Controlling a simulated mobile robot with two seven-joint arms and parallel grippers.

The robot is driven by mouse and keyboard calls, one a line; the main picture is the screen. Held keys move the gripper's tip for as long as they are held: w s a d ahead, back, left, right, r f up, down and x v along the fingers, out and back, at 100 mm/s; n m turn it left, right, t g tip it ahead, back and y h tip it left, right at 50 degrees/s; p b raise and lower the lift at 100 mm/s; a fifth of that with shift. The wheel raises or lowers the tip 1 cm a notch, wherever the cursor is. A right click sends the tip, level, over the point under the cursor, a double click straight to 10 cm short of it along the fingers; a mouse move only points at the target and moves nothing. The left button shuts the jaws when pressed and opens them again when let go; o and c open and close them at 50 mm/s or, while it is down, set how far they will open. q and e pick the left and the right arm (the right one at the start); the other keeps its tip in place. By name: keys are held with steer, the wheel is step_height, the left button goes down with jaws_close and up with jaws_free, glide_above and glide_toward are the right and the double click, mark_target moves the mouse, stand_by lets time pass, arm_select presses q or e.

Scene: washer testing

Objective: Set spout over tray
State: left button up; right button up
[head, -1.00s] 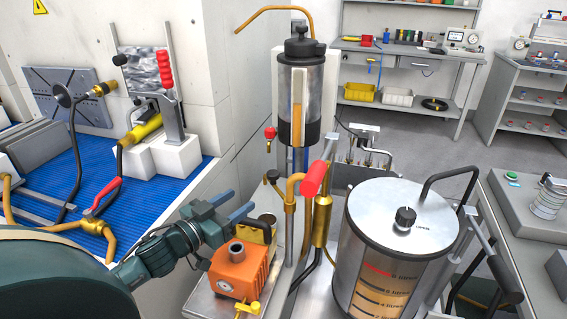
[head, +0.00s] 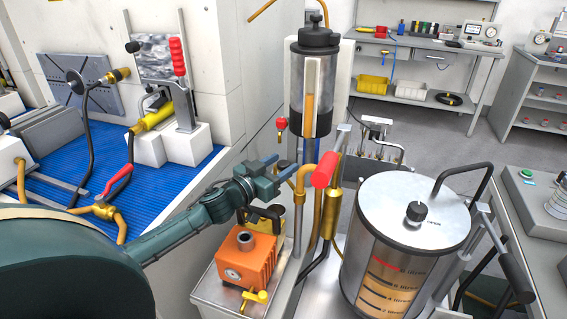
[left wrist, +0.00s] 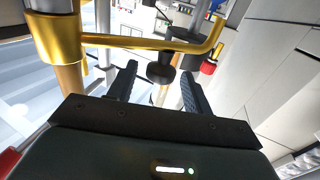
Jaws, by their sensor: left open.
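A brass swing pipe with an upturned end (left wrist: 150,41), which looks like the spout, crosses the left wrist view above my fingers. A black knob (left wrist: 160,68) shows between the fingertips. My left gripper (head: 282,167) is open in the head view, its fingers pointing right beside the copper pipe (head: 301,180) with the red handle (head: 325,170). It also shows in the left wrist view (left wrist: 160,76), with nothing clamped. A grey metal tray (head: 212,290) lies under the orange pump; I cannot tell if it is the task's tray. My right gripper is not in view.
The orange pump (head: 245,258) with a yellow tap stands just below my left gripper. A clear oil cylinder (head: 313,85) rises behind, and a large steel drum (head: 412,215) stands to the right. A blue-matted bench (head: 150,185) is at left.

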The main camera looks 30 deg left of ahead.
arm_select(q)
steer(key=shift+w+d, duration=0.15)
steer(key=shift+w, duration=0.6)
jaws_close()
